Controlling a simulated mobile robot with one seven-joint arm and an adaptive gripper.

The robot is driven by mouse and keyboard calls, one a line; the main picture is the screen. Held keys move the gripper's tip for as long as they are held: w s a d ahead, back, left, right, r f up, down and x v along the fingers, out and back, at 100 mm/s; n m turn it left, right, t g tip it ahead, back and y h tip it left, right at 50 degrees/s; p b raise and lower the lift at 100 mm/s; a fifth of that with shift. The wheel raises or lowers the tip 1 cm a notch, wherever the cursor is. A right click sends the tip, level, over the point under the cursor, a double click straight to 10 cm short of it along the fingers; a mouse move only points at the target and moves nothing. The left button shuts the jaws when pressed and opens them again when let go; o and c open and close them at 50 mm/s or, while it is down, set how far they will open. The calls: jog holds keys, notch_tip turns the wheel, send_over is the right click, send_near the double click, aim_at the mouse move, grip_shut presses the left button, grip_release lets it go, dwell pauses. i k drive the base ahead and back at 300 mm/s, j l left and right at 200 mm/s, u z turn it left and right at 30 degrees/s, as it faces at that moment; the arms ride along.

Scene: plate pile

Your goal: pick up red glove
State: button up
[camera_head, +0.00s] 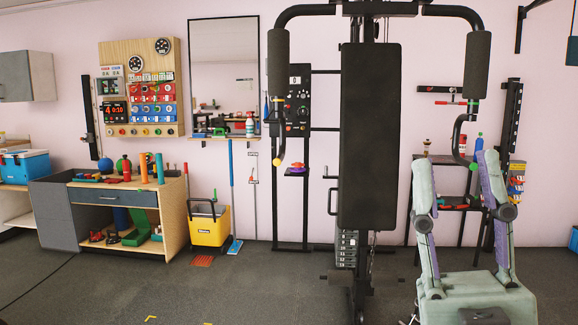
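I cannot make out a red glove for certain. Small red items (97,237) lie on the open lower shelf of the wooden cabinet at the left, beside a green object (137,237); their shape is too small to tell. Another small red item (113,180) lies on the cabinet top among colored cylinders. My gripper is not clearly in view. Pale green and purple jointed links, which may be my own arm, rise at the lower right.
The wooden cabinet (172,212) stands against the wall, with a yellow cooler (209,231) and a blue mop (232,200) to its right. A large black exercise machine (369,140) fills the middle. A dark shelf rack is behind at right. The left front floor (120,290) is mostly clear.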

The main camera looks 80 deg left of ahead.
aim_at(106, 179)
jog(key=u, duration=3.95)
